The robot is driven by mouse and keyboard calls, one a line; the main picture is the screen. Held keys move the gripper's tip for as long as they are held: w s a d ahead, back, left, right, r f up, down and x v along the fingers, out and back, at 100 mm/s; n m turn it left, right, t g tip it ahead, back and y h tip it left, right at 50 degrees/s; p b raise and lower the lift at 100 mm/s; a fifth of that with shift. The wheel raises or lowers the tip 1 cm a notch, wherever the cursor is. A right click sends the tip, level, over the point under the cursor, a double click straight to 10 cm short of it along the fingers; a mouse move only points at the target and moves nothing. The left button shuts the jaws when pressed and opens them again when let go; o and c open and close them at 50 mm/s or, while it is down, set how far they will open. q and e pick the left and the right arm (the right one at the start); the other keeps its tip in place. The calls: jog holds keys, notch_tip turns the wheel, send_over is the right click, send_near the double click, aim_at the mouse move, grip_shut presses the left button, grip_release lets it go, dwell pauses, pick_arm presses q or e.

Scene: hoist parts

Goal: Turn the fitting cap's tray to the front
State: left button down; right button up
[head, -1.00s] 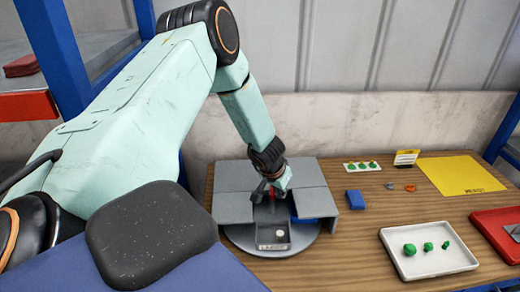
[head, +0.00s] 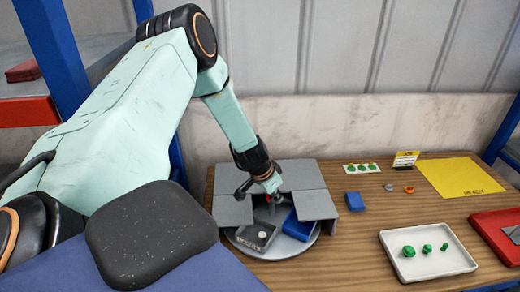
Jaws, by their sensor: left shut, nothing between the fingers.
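A round grey turntable (head: 285,251) stands on the bench, partly covered by a grey hood (head: 237,178) with an open front. On it, a dark grey tray (head: 246,241) with a small pale round piece (head: 263,235) sits at front left of the opening. A blue tray (head: 297,226) sits right of it, its far part under the hood. I cannot tell which tray is the fitting cap's. My left gripper (head: 271,203) is shut and empty in the opening, behind the trays, by a small red part. Whether it touches anything is unclear. My right gripper is not in view.
Right of the hood are a blue block (head: 355,201), a green-dotted card (head: 361,168), small grey and orange rings and a yellow mat (head: 460,176). A white tray (head: 427,268) holds green parts. A red tray (head: 488,222) is at the right edge.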

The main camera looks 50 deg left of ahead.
pick_arm(q)
jog(key=shift+d, duration=0.2)
jog(key=shift+w+d, duration=0.1)
jog(key=shift+d, duration=0.1)
dwell(0.4)
dwell(0.4)
